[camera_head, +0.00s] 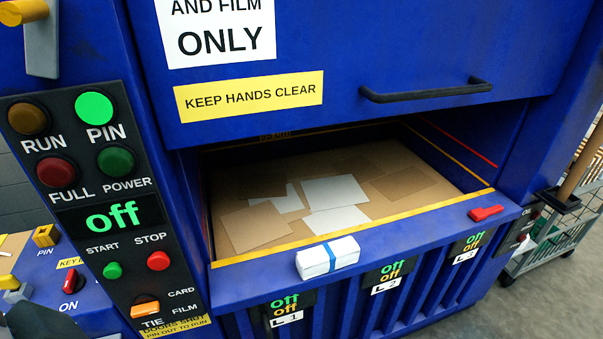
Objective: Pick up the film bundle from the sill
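The film bundle (327,258) is a small white block with a blue band around its middle. It rests on the blue front sill (430,245) of the machine's open chamber, just in front of the yellow edge strip. Nothing touches it from above. Neither of my grippers can be made out. A dark shape at the bottom left edge is cut off, and I cannot tell whether it is part of my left arm.
The chamber holds flat brown cardboard (253,225) and pale sheets (334,192). A raised blue door with a black handle (427,92) hangs above the opening. A red latch (486,213) sits on the sill's right. The control panel (110,210) stands left, a wire cart (560,230) right.

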